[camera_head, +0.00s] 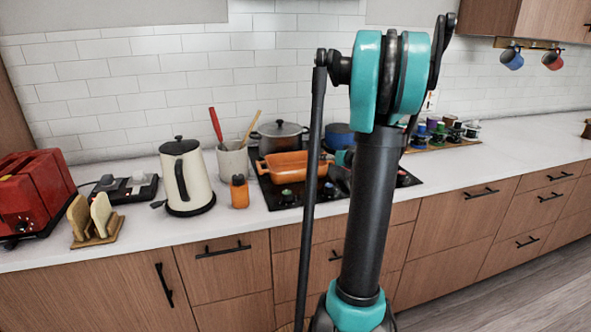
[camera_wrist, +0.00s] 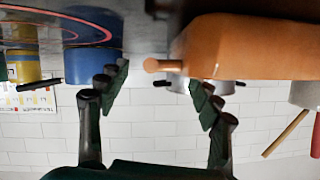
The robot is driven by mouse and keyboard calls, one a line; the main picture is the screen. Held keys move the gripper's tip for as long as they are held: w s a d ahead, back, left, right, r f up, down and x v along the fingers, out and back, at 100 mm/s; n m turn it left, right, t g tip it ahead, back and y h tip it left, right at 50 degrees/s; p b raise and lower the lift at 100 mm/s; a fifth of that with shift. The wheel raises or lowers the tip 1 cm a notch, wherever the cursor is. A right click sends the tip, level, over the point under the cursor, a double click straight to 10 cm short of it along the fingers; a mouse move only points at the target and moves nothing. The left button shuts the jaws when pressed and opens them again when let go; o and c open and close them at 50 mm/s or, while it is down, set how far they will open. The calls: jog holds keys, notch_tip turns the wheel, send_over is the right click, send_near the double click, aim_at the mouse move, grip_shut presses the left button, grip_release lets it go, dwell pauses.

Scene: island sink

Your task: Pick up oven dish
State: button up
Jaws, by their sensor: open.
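The oven dish is an orange rectangular dish (camera_head: 284,168) on the black cooktop in the head view. In the wrist view, which looks upside down, the dish (camera_wrist: 245,48) fills the upper right, with a small round handle knob (camera_wrist: 163,65) at its left end. My gripper (camera_wrist: 160,82) is open and empty. The knob appears in line with the gap between the fingers, and the dish body lies beyond the right finger; I cannot tell whether anything touches. In the head view my arm hides most of the gripper, at the dish's right end.
A grey pot (camera_head: 280,137) and a blue pot (camera_head: 338,137) stand behind the dish. A utensil crock (camera_head: 233,160), an orange bottle (camera_head: 239,192) and a cream kettle (camera_head: 186,178) stand to its left. The counter (camera_head: 480,160) right of the cooktop has free room.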

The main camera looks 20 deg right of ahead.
jog(key=shift+x, duration=2.4)
jog(key=shift+a, duration=0.1)
jog(key=shift+c, duration=0.4)
grip_shut()
